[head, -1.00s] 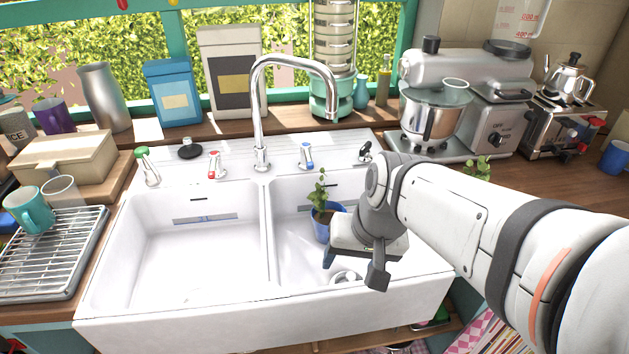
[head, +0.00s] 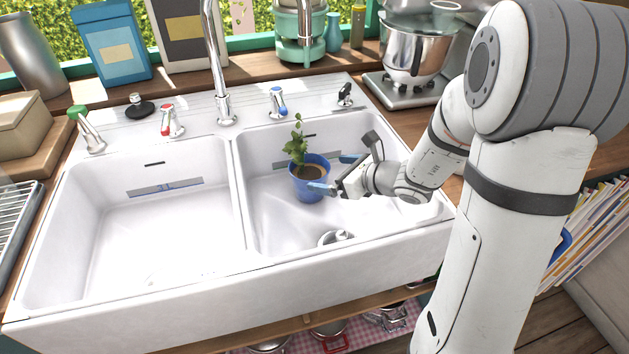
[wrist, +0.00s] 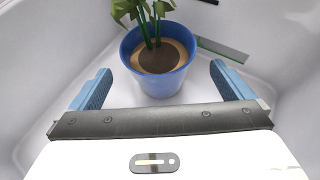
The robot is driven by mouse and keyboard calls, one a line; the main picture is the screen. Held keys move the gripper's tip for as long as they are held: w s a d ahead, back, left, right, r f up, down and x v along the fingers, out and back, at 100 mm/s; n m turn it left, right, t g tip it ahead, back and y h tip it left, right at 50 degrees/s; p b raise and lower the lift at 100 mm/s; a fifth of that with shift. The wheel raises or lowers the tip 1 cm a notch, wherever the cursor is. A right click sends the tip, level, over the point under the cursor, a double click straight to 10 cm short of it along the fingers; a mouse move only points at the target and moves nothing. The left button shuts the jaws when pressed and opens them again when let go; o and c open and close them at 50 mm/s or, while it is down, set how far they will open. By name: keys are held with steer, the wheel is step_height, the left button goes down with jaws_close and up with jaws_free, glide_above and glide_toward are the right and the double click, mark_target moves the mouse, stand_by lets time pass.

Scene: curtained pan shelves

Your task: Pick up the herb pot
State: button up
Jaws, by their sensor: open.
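The herb pot (head: 308,184) is a blue pot with brown soil and a green leafy plant. It stands upright in the right basin of the white sink (head: 285,235). My gripper (head: 335,172) is low in that basin, to the right of the pot, with its blue fingers pointing left toward it. In the wrist view the pot (wrist: 160,75) is centred just ahead of the open fingers (wrist: 160,88). One finger lies to each side, with clear gaps. The pot's front edge reaches about level with the fingertips. The gripper holds nothing.
The tall faucet (head: 214,70) rises behind the divider between the basins. Taps (head: 278,102) line the sink's back ledge. The basin walls surround the gripper closely. A mixer (head: 412,58) stands behind on the right counter. The left basin (head: 145,225) is empty.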

mark_target(301, 169)
steer(key=x, duration=0.8)
steer(key=shift+a+r, duration=0.1)
steer(key=shift+a, duration=0.05)
steer(key=c, duration=1.1)
